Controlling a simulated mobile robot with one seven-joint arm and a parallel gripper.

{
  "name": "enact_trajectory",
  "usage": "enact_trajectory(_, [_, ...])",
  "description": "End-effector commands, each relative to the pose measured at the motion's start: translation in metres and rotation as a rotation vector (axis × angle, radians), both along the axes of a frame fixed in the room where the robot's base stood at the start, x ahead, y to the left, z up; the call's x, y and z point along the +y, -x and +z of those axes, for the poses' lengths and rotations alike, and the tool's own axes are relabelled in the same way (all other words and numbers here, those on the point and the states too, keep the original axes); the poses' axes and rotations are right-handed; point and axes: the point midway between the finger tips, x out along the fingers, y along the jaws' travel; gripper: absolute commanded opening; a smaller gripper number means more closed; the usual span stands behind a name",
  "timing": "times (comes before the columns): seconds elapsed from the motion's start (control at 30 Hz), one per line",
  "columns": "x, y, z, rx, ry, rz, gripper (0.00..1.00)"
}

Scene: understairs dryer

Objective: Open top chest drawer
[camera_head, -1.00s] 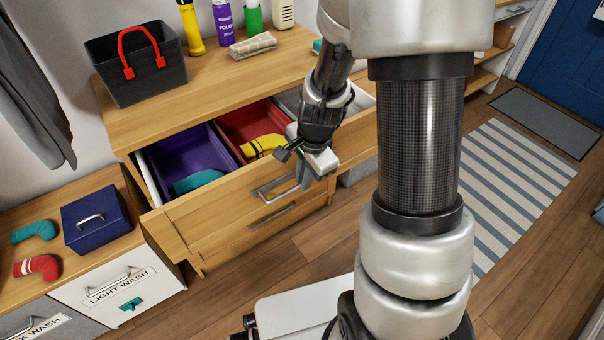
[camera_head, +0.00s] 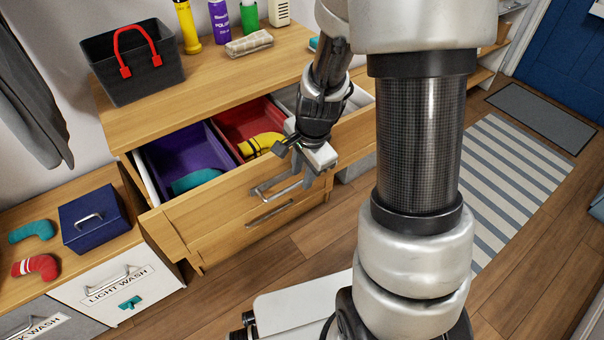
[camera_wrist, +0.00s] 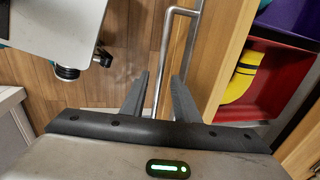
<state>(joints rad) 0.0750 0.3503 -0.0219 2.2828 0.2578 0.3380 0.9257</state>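The top chest drawer (camera_head: 220,192) stands pulled well out, with its compartments in view from above. A purple bin (camera_head: 186,152) with a teal item and a red bin (camera_head: 243,118) with a yellow item (camera_head: 262,144) are inside. My gripper (camera_head: 287,188) is at the drawer's metal bar handle (camera_head: 262,197). In the wrist view my gripper's fingers (camera_wrist: 160,80) are apart, one on each side of the handle bar (camera_wrist: 166,45), with visible gaps beside the bar. The right end of the drawer is partly hidden behind my arm.
A black basket (camera_head: 135,75) with red handles, bottles and a folded cloth (camera_head: 249,43) stand on the chest top. A lower drawer handle (camera_head: 270,214) is just below. A low cabinet with a blue box (camera_head: 93,222) is at left.

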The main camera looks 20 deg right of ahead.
Motion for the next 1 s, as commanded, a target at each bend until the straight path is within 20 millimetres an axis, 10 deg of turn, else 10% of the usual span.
enact_trajectory(0.6, [-0.008,0.025,0.139,-0.003,-0.001,0.000,0.28])
enact_trajectory(1.0, [-0.009,0.031,0.160,0.000,-0.001,-0.001,0.28])
